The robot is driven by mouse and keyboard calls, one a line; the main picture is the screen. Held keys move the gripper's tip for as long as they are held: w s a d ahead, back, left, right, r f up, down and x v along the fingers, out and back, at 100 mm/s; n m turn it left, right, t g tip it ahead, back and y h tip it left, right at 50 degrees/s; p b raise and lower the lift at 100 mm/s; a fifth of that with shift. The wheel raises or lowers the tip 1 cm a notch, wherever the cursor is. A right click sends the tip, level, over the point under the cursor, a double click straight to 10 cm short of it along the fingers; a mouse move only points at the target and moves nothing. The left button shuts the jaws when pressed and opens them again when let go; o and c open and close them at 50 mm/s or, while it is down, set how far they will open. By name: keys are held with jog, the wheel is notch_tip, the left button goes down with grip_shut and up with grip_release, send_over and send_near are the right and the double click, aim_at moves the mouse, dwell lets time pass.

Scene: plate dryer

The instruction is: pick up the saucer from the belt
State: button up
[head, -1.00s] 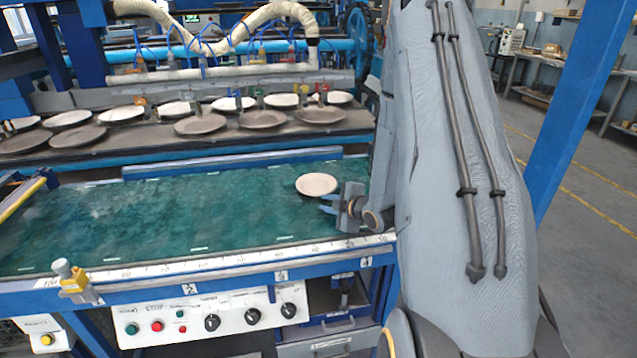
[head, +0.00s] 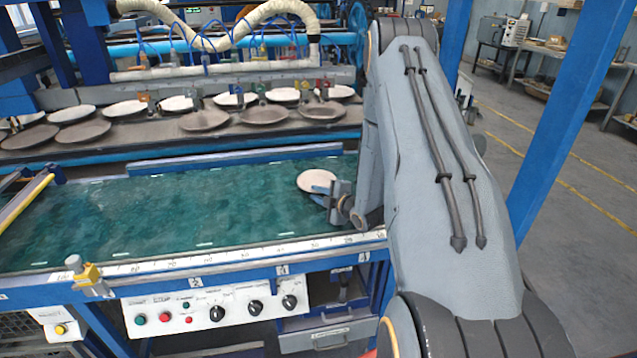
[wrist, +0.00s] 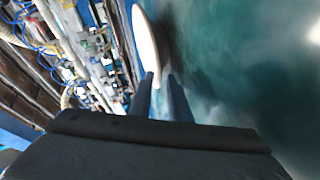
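The saucer (head: 316,181) is a pale round plate over the right part of the green belt (head: 180,215). It looks slightly tilted. My gripper (head: 322,199) is at its near right edge. In the wrist view the saucer (wrist: 146,42) shows almost edge-on, with a dark shadow on the belt beside it. My gripper's two fingers (wrist: 161,80) are close together, with the saucer's near rim between their tips. They appear shut on that rim. The exact contact and the height above the belt are hard to see.
A rack (head: 170,128) with several plates stands behind the belt. A white ruler rail (head: 200,259) and a control panel (head: 215,306) run along the front. A blue post (head: 570,110) stands at the right. The belt left of the saucer is clear.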

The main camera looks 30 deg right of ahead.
grip_shut()
jog(key=shift+r, duration=0.1)
